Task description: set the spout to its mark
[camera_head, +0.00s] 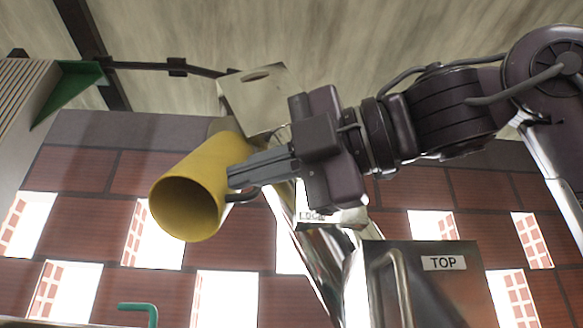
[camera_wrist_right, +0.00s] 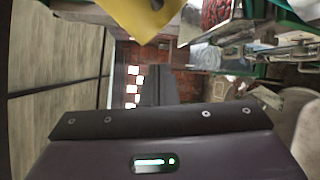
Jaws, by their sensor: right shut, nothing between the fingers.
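The spout (camera_head: 188,205) is a yellow tube in the head view, left of centre, with its dark open mouth facing me and tilted down to the left. A yellow piece of it also shows at the top of the right wrist view (camera_wrist_right: 143,14). My right gripper (camera_head: 234,184) comes in from the right and is shut and empty. Its fingertips are at the spout's right side in the picture; I cannot tell whether they touch. I cannot make out the spout's mark. My left gripper is in neither view.
A metal chute with a plate lettered "LOCK" (camera_head: 318,216) runs down behind my right gripper. A metal box labelled "TOP" (camera_head: 440,285) with a bar handle stands at lower right. A green bent rod (camera_head: 150,312) is at lower left. Brick wall with bright openings lies behind.

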